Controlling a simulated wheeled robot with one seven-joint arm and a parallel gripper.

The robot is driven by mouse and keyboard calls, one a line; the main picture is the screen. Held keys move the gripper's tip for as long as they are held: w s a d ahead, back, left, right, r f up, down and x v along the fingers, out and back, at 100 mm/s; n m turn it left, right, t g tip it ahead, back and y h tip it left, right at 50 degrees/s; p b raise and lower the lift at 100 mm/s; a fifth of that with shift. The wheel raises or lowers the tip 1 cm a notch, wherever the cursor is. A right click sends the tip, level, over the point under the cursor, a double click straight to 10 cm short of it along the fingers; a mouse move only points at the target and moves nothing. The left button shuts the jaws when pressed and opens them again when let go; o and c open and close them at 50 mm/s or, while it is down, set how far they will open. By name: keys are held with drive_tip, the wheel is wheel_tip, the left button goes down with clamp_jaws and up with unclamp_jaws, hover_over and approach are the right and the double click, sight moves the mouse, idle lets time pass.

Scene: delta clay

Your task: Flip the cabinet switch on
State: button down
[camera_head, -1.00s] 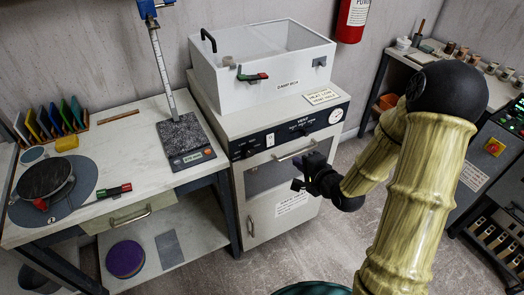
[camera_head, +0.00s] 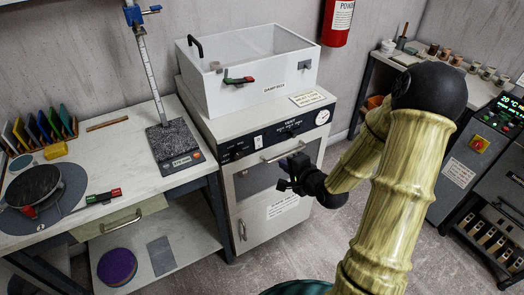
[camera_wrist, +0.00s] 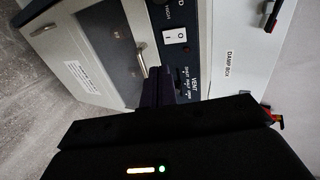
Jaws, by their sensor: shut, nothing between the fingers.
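The cabinet (camera_head: 262,215) is a pale grey unit with a dark control panel along its top edge. Its switch (camera_head: 258,142) is a small white rocker on that panel, between a knob on the left and the vent knob on the right. The switch (camera_wrist: 174,36) also shows in the wrist view, marked I and O; which side is pressed is unclear. My gripper (camera_head: 282,182) is in front of the cabinet, below the panel and door handle. In the wrist view my gripper's dark fingers (camera_wrist: 157,88) are together, near the panel edge and apart from the switch.
A bar handle (camera_head: 290,151) crosses the cabinet front near my gripper. A white damp box (camera_head: 265,92) stands on the cabinet top. A workbench (camera_head: 110,150) stands to the left, and a dark machine (camera_head: 475,165) to the right. Floor in front is clear.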

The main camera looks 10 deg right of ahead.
sight(259, 148)
drive_tip(key=x, duration=1.3)
drive_tip(key=shift+w+a+r+p, duration=0.15)
drive_tip(key=shift+r+p, duration=0.15)
drive_tip(key=shift+r, duration=0.15)
drive_tip(key=shift+w, duration=0.45)
drive_tip(key=shift+s+a, duration=0.1)
drive_tip(key=shift+a, duration=0.05)
